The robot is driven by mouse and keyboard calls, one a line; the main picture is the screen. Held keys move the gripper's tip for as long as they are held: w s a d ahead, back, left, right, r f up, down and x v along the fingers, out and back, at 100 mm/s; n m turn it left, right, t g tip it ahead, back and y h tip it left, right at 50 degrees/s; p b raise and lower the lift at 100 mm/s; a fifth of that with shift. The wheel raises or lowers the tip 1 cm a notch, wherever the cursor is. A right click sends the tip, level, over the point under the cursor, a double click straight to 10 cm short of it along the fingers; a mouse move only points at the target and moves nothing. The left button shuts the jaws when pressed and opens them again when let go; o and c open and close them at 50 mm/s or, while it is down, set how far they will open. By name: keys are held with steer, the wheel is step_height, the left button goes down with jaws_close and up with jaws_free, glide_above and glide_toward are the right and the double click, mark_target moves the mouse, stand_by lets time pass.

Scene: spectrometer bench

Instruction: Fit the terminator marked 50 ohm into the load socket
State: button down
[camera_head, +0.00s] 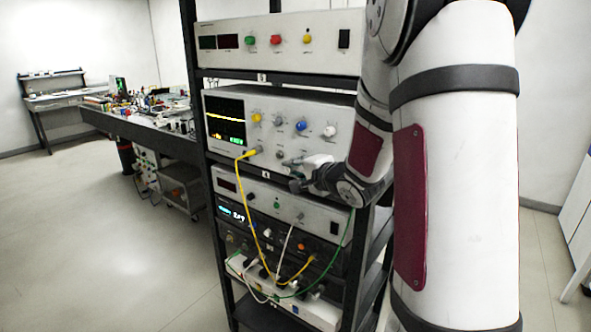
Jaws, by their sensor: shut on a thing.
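My gripper (292,177) is at the front of the spectrometer-like instrument (345,103) with the dark screen, low on its panel and right of the yellow cable's plug. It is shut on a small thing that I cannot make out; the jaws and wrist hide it. I see no 50 ohm marking. A small round metal fitting (280,154) shows on the panel just above the gripper; I cannot tell if it is the load socket. I cannot tell whether the held thing touches the panel.
A yellow cable (249,200) hangs from the panel to the lower units. White and green cables loop below. A power unit (285,40) sits above on the rack (196,70). A cluttered bench (150,140) stands at left; the floor (80,230) is open.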

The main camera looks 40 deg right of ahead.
steer(key=shift+d, duration=0.2)
steer(key=shift+w+d, duration=0.2)
steer(key=shift+d, duration=0.1)
steer(key=shift+w+d+p, duration=0.2)
steer(key=shift+d+p, duration=0.45)
steer(key=shift+p, duration=0.2)
stand_by(1.4)
steer(key=c, duration=1.4)
jaws_free()
steer(key=v, duration=1.2)
steer(key=shift+a, duration=0.1)
